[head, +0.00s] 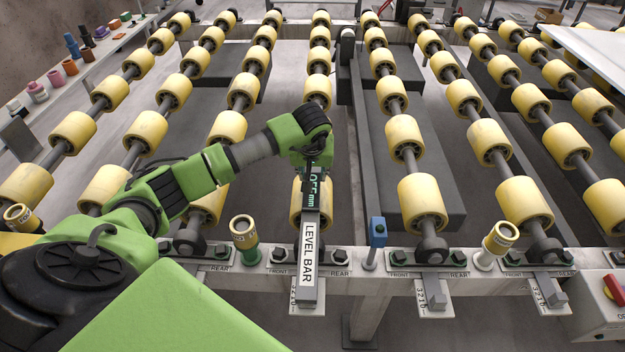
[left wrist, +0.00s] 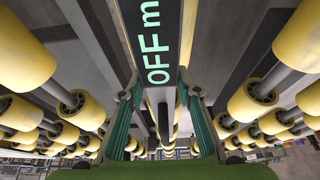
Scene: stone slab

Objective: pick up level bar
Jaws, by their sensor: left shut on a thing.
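The level bar (head: 308,262) is a long grey bar with a white label on its near part and a dark face marked "OFF mm" on its far part. Its near end lies over the front rail, between bolts. My left gripper (head: 314,172) comes down over the bar's far part and is shut on it. In the left wrist view the bar's dark face (left wrist: 158,40) runs between the two green-grey fingers of my left gripper (left wrist: 158,98). I cannot tell whether the bar touches the rail. My right gripper is not in view.
Rows of yellow rollers (head: 401,135) run away behind the front rail (head: 365,284). A blue-topped post (head: 377,235) stands right of the bar. A yellow-topped post (head: 244,232) stands to its left, another (head: 500,238) farther right. A red-handled switch box (head: 603,305) is at the right edge.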

